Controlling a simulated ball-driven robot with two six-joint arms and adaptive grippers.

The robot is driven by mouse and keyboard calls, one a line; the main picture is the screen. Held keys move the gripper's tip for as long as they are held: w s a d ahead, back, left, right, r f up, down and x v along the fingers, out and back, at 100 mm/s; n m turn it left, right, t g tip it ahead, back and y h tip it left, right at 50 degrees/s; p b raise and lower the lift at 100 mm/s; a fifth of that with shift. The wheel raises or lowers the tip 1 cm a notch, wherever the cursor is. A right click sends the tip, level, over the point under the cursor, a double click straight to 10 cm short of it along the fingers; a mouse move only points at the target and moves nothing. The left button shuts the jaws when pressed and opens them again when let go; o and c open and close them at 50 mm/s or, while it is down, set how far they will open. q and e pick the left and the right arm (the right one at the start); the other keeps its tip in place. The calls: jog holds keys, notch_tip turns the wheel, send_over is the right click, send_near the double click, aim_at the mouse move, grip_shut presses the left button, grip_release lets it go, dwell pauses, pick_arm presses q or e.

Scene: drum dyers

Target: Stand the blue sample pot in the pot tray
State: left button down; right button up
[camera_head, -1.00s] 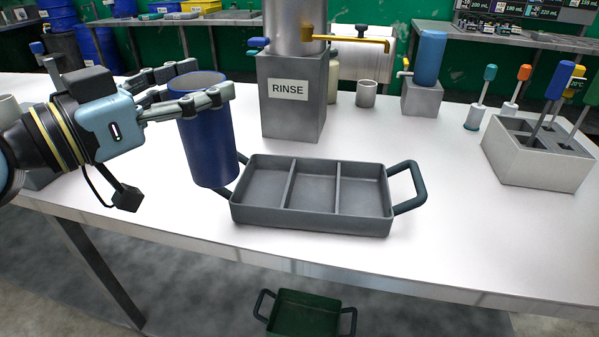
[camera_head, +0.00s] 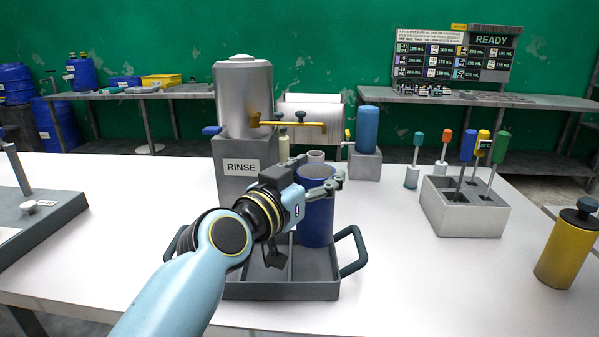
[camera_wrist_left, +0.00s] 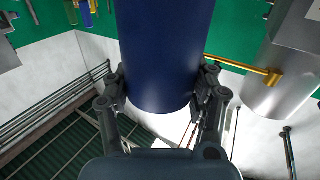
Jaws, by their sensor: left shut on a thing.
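My left gripper (camera_head: 322,186) is shut around the upper part of the pot. In the left wrist view the pot (camera_wrist_left: 165,55) stands between the two fingers of the gripper (camera_wrist_left: 163,95). My left arm hides the tray's left part and some of the dividers. My right gripper is not in view.
The rinse tank on its RINSE block (camera_head: 242,185) stands behind the tray. A holder with coloured tools (camera_head: 465,215) and a yellow container (camera_head: 567,250) are to the right. The white table is clear between tray and holder.

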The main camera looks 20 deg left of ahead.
aim_at(305, 221)
pick_arm(q)
jog(key=shift+f, duration=0.2)
jog(key=shift+f+b, duration=0.25)
jog(key=shift+b, duration=0.05)
jog(key=shift+f, duration=0.3)
notch_tip(305, 221, down, 3)
jog(key=b, duration=0.3)
jog(key=shift+a, duration=0.1)
jog(key=shift+f+b, duration=0.6)
jog(key=shift+b, duration=0.15)
jog(key=shift+f+b, duration=0.5)
jog(key=shift+b, duration=0.1)
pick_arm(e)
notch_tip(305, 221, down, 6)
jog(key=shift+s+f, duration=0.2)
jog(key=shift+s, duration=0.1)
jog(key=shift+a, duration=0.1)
pick_arm(q)
jog(key=shift+f+b, duration=0.3)
jog(key=shift+b, duration=0.1)
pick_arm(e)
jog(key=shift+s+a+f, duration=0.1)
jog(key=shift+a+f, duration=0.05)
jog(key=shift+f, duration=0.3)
